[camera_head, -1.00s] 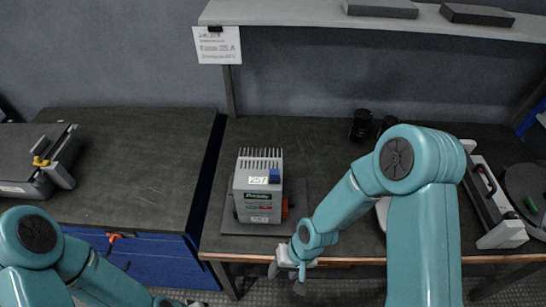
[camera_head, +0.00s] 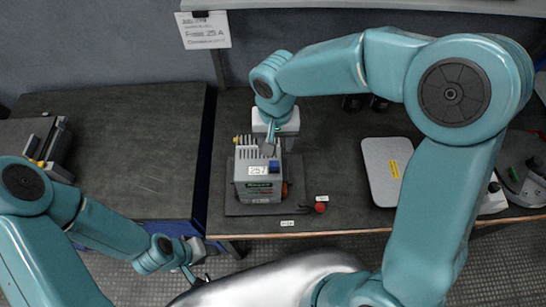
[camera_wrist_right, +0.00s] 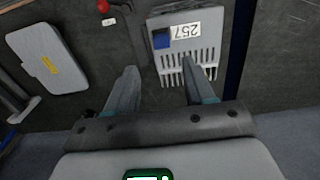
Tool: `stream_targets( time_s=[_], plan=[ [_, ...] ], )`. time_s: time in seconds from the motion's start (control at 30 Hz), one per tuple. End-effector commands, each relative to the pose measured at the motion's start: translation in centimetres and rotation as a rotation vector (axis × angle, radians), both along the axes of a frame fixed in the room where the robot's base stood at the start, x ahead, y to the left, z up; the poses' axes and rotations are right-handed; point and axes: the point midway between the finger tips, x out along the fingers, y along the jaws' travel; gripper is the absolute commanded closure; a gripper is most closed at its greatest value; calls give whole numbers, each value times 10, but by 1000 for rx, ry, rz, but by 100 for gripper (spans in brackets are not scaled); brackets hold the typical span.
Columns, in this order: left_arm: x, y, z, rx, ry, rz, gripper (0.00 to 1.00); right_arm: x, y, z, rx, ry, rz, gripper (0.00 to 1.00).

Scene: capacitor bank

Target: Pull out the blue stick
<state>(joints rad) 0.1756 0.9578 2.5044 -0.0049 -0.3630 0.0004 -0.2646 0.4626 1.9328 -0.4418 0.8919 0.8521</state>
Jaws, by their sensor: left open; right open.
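A grey box device labelled 257 (camera_head: 258,190) stands on a dark plate on the bench. It has a row of pale fins along its back top edge. A small blue block (camera_head: 274,166) sits on its top right corner, also visible in the right wrist view (camera_wrist_right: 161,38); I cannot tell if it is a stick. My right gripper (camera_head: 270,140) is behind and above the fins. In the right wrist view its open fingers (camera_wrist_right: 170,70) point toward the fins, with nothing between them gripped. My left gripper (camera_head: 197,266) is open and empty, low in front of the blue cabinet.
A pale panel with a yellow label (camera_head: 387,170) lies to the device's right. A red knob (camera_head: 320,207) and small labels are near the bench's front edge. A grey machine (camera_head: 38,145) stands on the left cabinet top (camera_head: 145,150), which is otherwise clear.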

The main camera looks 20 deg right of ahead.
Motion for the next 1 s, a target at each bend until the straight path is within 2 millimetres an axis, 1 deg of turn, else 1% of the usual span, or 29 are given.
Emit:
stream_targets(
  time_s=[0.2,0.37,0.47,0.67,0.8,0.9,1.0],
  plan=[
    [0,0,-1,0,1,1,57,-2,2,-2,1,0,2,47],
    [0,0,-8,0,0,1,57,-2,2,-12,1,1,2,47],
    [0,0,-16,0,0,0,57,-1,3,-22,2,0,2,47],
    [0,0,-35,0,0,0,57,0,3,-51,2,1,2,47],
    [-1,0,-57,0,0,1,57,1,3,-75,2,0,2,47],
    [-1,0,-68,0,1,0,57,1,3,-86,2,0,2,47],
    [-1,0,-73,0,0,0,57,2,3,-91,2,-1,2,47]
  ],
)
